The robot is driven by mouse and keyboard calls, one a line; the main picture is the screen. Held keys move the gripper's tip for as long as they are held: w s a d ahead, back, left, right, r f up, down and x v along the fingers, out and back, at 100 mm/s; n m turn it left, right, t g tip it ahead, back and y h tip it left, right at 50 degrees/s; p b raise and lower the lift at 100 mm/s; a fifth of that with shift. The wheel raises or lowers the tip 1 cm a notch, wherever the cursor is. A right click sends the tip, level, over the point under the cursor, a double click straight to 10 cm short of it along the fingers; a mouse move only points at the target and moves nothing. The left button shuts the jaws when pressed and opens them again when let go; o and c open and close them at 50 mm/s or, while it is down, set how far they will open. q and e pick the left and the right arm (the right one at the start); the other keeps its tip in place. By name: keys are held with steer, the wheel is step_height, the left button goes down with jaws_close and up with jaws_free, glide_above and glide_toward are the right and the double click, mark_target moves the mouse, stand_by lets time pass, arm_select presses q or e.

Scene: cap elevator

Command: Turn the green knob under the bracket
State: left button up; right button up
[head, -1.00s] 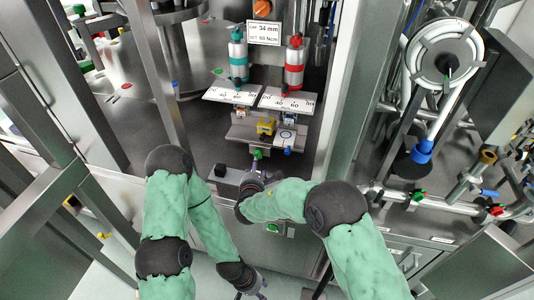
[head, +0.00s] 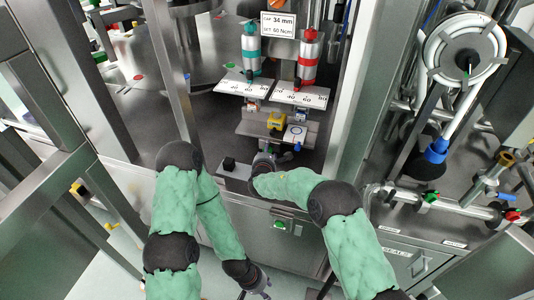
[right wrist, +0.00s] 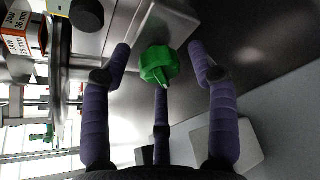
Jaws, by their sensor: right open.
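The green knob (right wrist: 160,65) sits below a grey metal bracket (right wrist: 150,22) in the right wrist view. My right gripper (right wrist: 160,58) is open, with its purple fingers spread around the knob and a visible gap on the left and right sides. Whether the third finger touches it I cannot tell. In the head view my right gripper (head: 268,160) is just under the front of the bracket (head: 250,130) and hides the green knob. My left gripper (head: 260,288) hangs low near the bottom edge, away from the bracket; its fingers are too small to read.
A blue knob (head: 297,147) is close to the right of my right gripper. A yellow block (head: 276,121) sits on the bracket. Teal (head: 251,52) and red (head: 308,62) cylinders stand above scale plates. A black button (head: 229,163) is to the left. A metal post (head: 345,110) stands to the right.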

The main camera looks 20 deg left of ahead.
steer(key=c, duration=1.1)
steer(key=shift+n, duration=0.3)
steer(key=shift+s+a+f+n+g+h+p, duration=0.1)
steer(key=shift+n+g+h+p, duration=0.2)
steer(key=shift+n+h+p, duration=0.85)
steer(key=shift+a+f+n+h+p, duration=0.1)
steer(key=shift+n+h+p, duration=0.2)
steer(key=shift+n+h, duration=0.35)
steer(key=shift+f+n+h, duration=0.1)
steer(key=shift+n+h, duration=0.2)
steer(key=shift+n, duration=0.6)
